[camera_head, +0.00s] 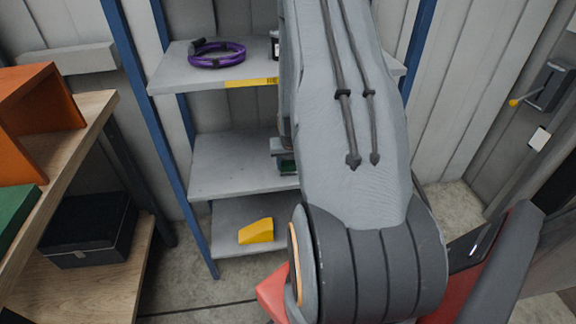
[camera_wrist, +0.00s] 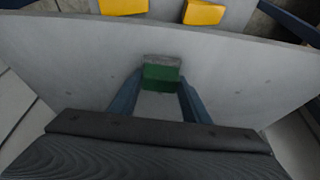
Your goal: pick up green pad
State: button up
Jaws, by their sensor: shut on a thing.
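The green pad (camera_wrist: 161,78) is a small dark green block with a grey strip along its far side. In the wrist view it sits between the two blue fingers of my gripper (camera_wrist: 160,92), which are shut on it. A grey shelf board spreads out around and below it. In the head view the green pad (camera_head: 287,165) shows only in part beside my arm, at the right of the middle shelf. My arm hides most of the gripper there, and I cannot tell whether the pad touches the shelf.
The middle shelf (camera_head: 235,170) is otherwise bare at left. A purple coil (camera_head: 217,60) lies on the upper shelf (camera_head: 180,78). A yellow wedge (camera_head: 256,231) rests on the lowest shelf. A blue post (camera_head: 160,140) bounds the rack at left. A wooden bench (camera_head: 75,125) stands further left.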

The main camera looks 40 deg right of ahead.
aim_at(288, 161)
jog(key=shift+r, duration=1.65)
jog(key=s+a+p, duration=0.1)
jog(key=s+a, duration=0.9)
jog(key=s, duration=0.5)
jog(key=shift+p, duration=0.3)
